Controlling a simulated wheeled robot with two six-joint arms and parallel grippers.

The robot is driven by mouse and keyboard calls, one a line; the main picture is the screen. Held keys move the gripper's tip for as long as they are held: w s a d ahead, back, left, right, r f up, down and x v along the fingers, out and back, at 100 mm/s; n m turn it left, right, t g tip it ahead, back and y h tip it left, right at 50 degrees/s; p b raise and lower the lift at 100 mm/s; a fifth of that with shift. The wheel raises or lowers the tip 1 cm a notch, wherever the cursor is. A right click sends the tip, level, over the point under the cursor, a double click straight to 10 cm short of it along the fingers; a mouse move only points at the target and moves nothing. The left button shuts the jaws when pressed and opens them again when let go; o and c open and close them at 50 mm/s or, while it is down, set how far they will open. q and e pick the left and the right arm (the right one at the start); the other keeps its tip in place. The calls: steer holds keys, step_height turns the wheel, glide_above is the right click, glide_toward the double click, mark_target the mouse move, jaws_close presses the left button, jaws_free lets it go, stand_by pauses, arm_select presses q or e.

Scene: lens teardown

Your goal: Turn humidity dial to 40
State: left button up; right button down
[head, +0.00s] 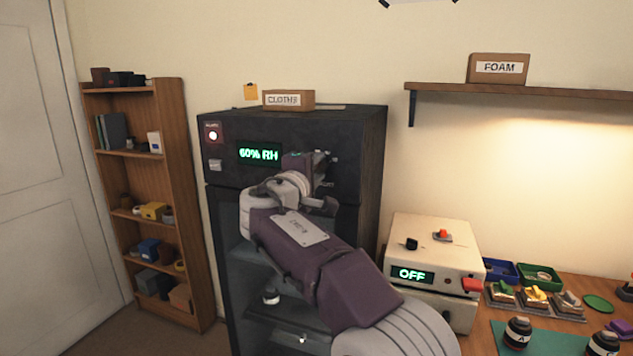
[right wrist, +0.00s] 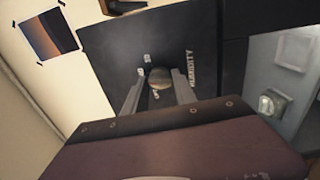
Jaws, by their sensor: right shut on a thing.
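The humidity dial (right wrist: 160,78) is a small round knob on the dark cabinet's upper panel, with HUMIDITY lettering beside it in the right wrist view. My right gripper (right wrist: 158,82) has a finger on each side of the dial and is shut on it. In the head view my right gripper (head: 322,163) reaches the panel and hides the dial. The green display (head: 258,154) on the cabinet (head: 360,140) reads 60% RH. My left gripper is not in view.
A CLOTHS box (head: 289,100) sits on the cabinet. A round white light (head: 213,135) shows at the panel's left. A wooden bookshelf (head: 178,200) stands left.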

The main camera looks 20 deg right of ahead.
steer(key=shift+m+b, duration=0.5)
steer(key=shift+m, duration=0.2)
steer(key=c, duration=1.1)
jaws_free()
steer(key=shift+o, duration=0.2)
steer(key=shift+s+a, duration=0.1)
steer(key=shift+s, duration=0.05)
steer(key=b+v, duration=0.2)
steer(key=v, duration=0.6)
steer(key=shift+s+b, duration=0.25)
steer(key=shift+b, duration=0.15)
steer(key=shift+a, duration=0.15)
